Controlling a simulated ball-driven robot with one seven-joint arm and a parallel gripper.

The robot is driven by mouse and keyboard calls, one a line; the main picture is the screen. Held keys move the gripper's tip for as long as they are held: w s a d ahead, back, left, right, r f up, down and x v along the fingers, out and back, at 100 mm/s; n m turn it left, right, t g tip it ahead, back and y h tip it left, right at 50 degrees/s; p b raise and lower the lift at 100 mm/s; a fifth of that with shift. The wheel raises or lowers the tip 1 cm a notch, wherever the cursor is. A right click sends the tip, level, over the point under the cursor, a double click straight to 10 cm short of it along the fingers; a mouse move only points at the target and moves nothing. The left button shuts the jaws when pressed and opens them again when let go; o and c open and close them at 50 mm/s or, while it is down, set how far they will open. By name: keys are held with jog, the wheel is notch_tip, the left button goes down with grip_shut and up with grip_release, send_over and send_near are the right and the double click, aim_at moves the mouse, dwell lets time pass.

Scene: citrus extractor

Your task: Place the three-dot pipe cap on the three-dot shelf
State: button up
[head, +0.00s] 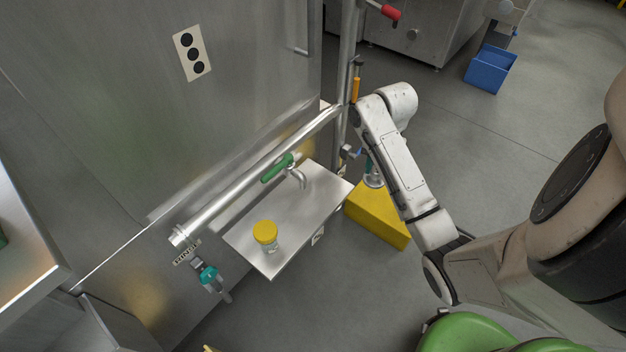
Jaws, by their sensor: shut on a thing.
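A sign with three black dots (193,54) is on the steel wall at upper left. Below it a steel shelf (315,190) juts out from the wall. A small pale tag (318,236) is on its front edge; its marks are too small to read. A jar with a yellow lid (265,232) stands near the shelf's front left corner. I cannot make out a three-dot pipe cap. My white arm reaches up right of the shelf and bends at the top.
A steel pipe (245,185) runs above the shelf, beside a tap with a green handle (277,168). A teal valve (208,276) hangs at lower left. A yellow block (376,216) stands right of the shelf. A blue bin (490,69) stands on open floor behind.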

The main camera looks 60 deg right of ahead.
jog(key=w+f+b, duration=0.1)
jog(key=w+f, duration=0.2)
jog(key=w, duration=0.1)
jog(key=w+d+f+b, duration=0.1)
jog(key=w+f, duration=0.2)
jog(key=w, duration=0.2)
jog(key=w+d+f+b, duration=0.1)
jog(key=w+f+b, duration=0.1)
jog(key=w, duration=0.2)
jog(key=shift+w+f, duration=0.3)
jog(key=shift+f, duration=0.1)
jog(key=shift+w+f+b, duration=0.4)
jog(key=shift+w+f, duration=0.1)
jog(key=shift+f, duration=0.1)
jog(key=shift+f+b, duration=0.45)
jog(key=shift+f, duration=1)
jog(key=shift+f, duration=0.15)
jog(key=o, duration=1.1)
notch_tip(320, 180, up, 12)
jog(key=p, duration=0.3)
jog(key=shift+p, duration=0.4)
